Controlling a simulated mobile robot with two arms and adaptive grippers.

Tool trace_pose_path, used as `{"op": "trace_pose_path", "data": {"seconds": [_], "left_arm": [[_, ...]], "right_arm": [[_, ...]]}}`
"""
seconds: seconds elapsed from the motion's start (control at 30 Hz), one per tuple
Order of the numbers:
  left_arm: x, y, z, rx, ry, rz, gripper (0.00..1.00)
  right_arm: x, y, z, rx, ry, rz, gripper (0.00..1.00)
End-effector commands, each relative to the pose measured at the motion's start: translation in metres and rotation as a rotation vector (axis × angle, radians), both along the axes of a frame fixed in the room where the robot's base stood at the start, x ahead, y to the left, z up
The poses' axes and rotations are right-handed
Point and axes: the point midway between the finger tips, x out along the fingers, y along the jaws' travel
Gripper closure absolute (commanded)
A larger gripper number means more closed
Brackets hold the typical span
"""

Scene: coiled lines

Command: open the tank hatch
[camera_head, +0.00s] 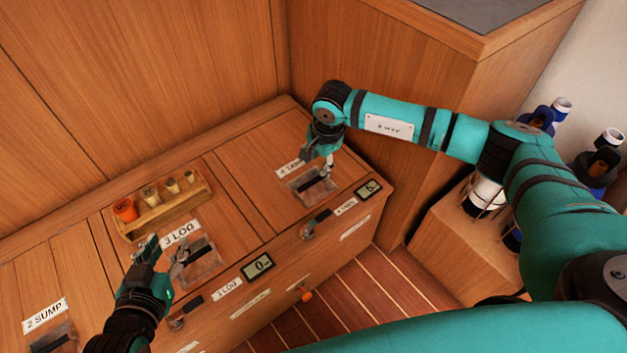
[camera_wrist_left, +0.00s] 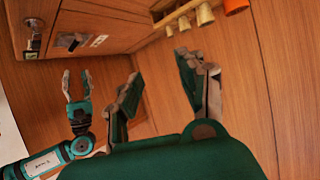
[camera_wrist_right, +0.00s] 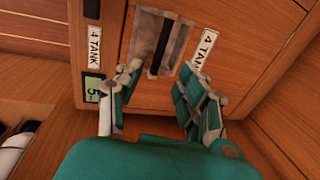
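The tank hatch (camera_head: 258,165) is a wooden lid, closed flush in the bench top, labelled 4 TANK. Its recessed metal pull with a dark bar (camera_head: 312,186) lies near the front edge. In the right wrist view, the recess (camera_wrist_right: 147,38) is ahead of the fingers. My right gripper (camera_head: 319,160) is open and empty just above the recess; whether it touches is unclear. It also shows open in the right wrist view (camera_wrist_right: 160,90).
A wooden rack (camera_head: 168,208) with an orange cup and several corks stands on the bench. The bench front carries latches (camera_head: 308,230) and small displays (camera_head: 368,189). A tall wooden cabinet (camera_head: 420,80) stands close behind my right arm. Bottles (camera_head: 487,190) stand at right.

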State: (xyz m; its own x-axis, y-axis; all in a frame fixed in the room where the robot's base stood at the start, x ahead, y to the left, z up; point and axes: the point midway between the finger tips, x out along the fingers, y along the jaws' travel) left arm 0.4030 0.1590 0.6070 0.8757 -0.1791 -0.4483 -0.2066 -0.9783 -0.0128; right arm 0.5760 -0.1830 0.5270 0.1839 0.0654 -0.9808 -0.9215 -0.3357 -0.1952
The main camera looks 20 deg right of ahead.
Motion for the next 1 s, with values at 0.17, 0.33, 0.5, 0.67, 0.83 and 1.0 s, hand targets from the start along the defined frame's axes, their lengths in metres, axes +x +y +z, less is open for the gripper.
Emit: {"op": "trace_pose_path", "data": {"seconds": [0.17, 0.33, 0.5, 0.67, 0.83, 1.0], "left_arm": [[0.019, -0.010, 0.031, -0.048, -0.203, -0.013, 0.60], [0.028, -0.017, 0.064, -0.095, -0.391, -0.026, 0.60], [0.029, -0.022, 0.091, -0.133, -0.536, -0.034, 0.60], [0.028, -0.023, 0.105, -0.151, -0.606, -0.038, 0.60], [0.028, -0.023, 0.109, -0.156, -0.625, -0.039, 0.60], [0.028, -0.023, 0.109, -0.156, -0.624, -0.039, 0.60]], "right_arm": [[0.005, 0.003, -0.036, 0.000, 0.003, -0.001, 0.62], [0.011, 0.005, -0.063, 0.001, 0.004, -0.002, 0.62], [0.014, 0.006, -0.081, 0.002, 0.002, -0.001, 0.62], [0.016, 0.006, -0.089, 0.001, 0.000, -0.001, 0.62], [0.017, 0.006, -0.091, 0.001, 0.000, -0.001, 0.62], [0.017, 0.006, -0.090, 0.001, 0.000, -0.001, 0.63]]}}
